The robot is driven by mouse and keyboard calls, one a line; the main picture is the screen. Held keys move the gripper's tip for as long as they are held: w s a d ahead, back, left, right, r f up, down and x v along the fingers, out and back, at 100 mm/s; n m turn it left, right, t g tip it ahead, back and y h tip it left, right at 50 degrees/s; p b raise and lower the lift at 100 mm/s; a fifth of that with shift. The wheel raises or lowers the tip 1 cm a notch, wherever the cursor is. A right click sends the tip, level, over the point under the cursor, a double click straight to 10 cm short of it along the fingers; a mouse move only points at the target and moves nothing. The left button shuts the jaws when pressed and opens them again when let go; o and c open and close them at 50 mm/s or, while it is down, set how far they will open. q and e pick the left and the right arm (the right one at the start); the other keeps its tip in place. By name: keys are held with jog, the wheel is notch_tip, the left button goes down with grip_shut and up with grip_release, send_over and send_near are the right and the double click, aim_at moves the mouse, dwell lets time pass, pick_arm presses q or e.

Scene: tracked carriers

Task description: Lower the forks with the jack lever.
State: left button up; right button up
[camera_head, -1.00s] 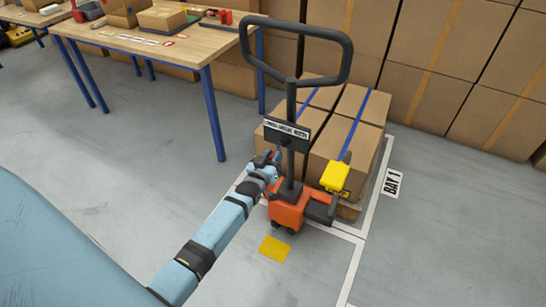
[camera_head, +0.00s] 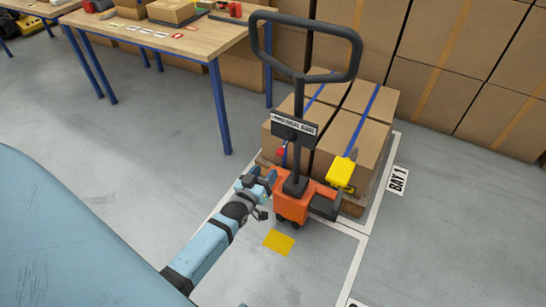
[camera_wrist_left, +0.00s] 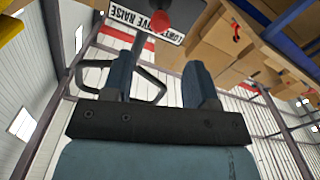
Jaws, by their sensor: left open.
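The orange pallet jack (camera_head: 293,206) stands with its black loop handle (camera_head: 305,22) upright. A labelled plate (camera_head: 295,125) is on its mast. The jack lever's red knob (camera_head: 282,152) shows just below the plate, left of the mast. My left gripper (camera_head: 265,180) is open and empty, left of the mast and lower than the knob. In the left wrist view the red knob (camera_wrist_left: 160,22) appears beyond the fingertips (camera_wrist_left: 160,72), roughly in line with the gap between them. The forks are hidden under the load. My right gripper is not in view.
Strapped cartons (camera_head: 350,138) sit on a pallet behind the jack, inside white floor lines marked BAY 1. A yellow block (camera_head: 340,172) is right of the mast. A workbench (camera_head: 200,38) stands at the back left. Stacked boxes line the back.

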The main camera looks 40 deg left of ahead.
pick_arm(q)
jog(key=shift+s+d, duration=0.2)
jog(key=shift+s, duration=1.5)
